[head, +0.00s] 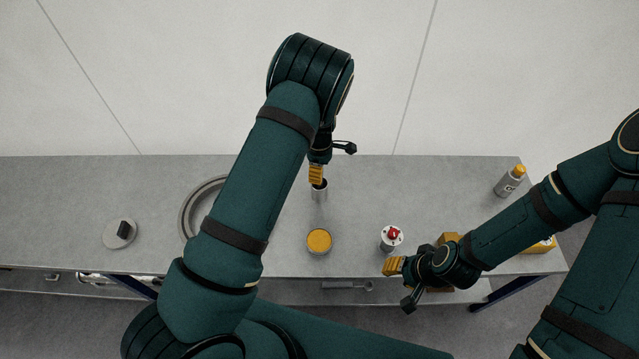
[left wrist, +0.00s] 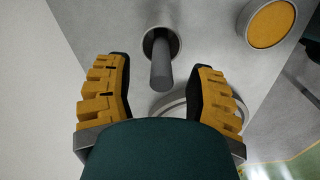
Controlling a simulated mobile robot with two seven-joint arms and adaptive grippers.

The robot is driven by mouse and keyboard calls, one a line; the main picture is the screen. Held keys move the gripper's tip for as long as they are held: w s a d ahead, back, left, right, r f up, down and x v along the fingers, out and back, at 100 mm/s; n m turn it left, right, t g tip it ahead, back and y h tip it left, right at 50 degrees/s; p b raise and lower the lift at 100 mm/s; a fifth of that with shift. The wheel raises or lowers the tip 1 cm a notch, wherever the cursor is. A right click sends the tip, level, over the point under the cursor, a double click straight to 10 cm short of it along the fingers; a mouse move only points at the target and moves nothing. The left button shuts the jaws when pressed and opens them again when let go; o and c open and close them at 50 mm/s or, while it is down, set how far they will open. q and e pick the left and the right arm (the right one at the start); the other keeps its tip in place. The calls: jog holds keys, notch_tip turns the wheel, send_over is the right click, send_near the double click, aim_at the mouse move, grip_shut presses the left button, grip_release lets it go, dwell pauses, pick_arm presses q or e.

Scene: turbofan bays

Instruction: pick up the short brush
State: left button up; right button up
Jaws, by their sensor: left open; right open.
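A dark grey round handle, which looks like that of the short brush (left wrist: 163,68), stands up out of a small metal cup (left wrist: 157,36) in the left wrist view. Its lower end is hidden inside the cup. In the head view the cup (head: 320,194) stands on the bench just below my left gripper (head: 316,174). In the left wrist view my left gripper (left wrist: 161,75) is open, with yellow pads on both sides of the handle and gaps between. My right gripper (head: 394,266) is open and empty near the bench's front edge.
A tin with a yellow top (head: 319,240) stands in front of the cup. A metal ring (head: 188,214) lies partly behind my left arm. A white piece with a red top (head: 391,237) stands near my right gripper. A grey bottle (head: 508,183) stands at the right.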

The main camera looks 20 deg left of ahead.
pick_arm(q)
notch_tip(320, 180, down, 3)
jog(key=shift+f, duration=0.15)
grip_shut()
notch_tip(320, 180, up, 10)
jog(key=shift+r+p, duration=0.1)
jog(key=shift+p, duration=0.6)
